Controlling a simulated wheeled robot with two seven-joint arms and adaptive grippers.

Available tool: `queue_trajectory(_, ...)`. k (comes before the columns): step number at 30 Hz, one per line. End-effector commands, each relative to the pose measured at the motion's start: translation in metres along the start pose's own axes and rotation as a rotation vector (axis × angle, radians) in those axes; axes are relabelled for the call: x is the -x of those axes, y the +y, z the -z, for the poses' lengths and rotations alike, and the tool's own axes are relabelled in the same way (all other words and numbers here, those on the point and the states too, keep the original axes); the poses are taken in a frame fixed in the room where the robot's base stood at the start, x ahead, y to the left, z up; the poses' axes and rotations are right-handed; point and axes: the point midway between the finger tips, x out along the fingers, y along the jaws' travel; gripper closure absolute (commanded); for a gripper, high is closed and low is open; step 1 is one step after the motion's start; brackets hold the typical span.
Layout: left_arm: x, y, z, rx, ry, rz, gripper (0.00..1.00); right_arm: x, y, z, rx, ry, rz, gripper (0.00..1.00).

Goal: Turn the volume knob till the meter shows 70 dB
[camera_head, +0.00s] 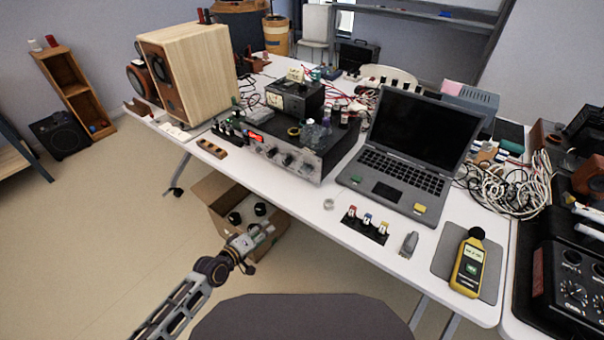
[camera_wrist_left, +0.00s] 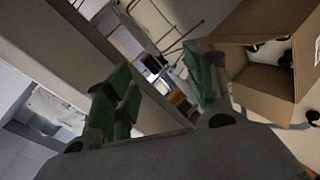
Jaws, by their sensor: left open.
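The amplifier (camera_head: 290,150) stands mid-table with a red lit display (camera_head: 255,136). Its front panel has several knobs, one of them a dark knob (camera_head: 287,160); I cannot tell which is the volume knob. The yellow meter (camera_head: 468,264) lies on a grey pad (camera_head: 488,285) at the table's right front; its small green screen is too small to read. My left gripper (camera_head: 264,231) is open and empty, low in front of the table, over a cardboard box and well apart from the amplifier. Its green-padded fingers (camera_wrist_left: 165,85) show spread in the left wrist view. My right gripper is out of view.
The open cardboard box (camera_head: 215,205) sits on the floor by the table; it also shows in the left wrist view (camera_wrist_left: 270,85). An open laptop (camera_head: 415,150) is right of the amplifier. A wooden speaker (camera_head: 195,70) stands left. Glassware crowds the amplifier's top.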

Motion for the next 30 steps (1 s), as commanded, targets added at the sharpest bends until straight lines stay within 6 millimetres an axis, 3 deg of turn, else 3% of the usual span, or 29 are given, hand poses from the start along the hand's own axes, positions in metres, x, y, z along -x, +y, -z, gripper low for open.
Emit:
queue_trajectory(1, 0.002, 0.019, 0.003, 0.066, 0.003, -0.042, 0.46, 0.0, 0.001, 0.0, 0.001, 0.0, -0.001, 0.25)
queue_trajectory(6, 0.009, 0.074, 0.01, 0.323, -0.004, -0.173, 0.46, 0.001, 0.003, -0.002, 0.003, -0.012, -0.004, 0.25)
queue_trajectory(15, 0.031, 0.151, 0.018, 0.763, -0.071, -0.357, 0.46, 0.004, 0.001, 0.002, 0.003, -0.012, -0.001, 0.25)
queue_trajectory(21, 0.04, 0.175, 0.021, 0.924, -0.109, -0.413, 0.46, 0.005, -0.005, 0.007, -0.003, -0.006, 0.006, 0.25)
queue_trajectory(30, 0.042, 0.177, 0.021, 0.948, -0.114, -0.42, 0.46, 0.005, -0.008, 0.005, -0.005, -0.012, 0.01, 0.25)
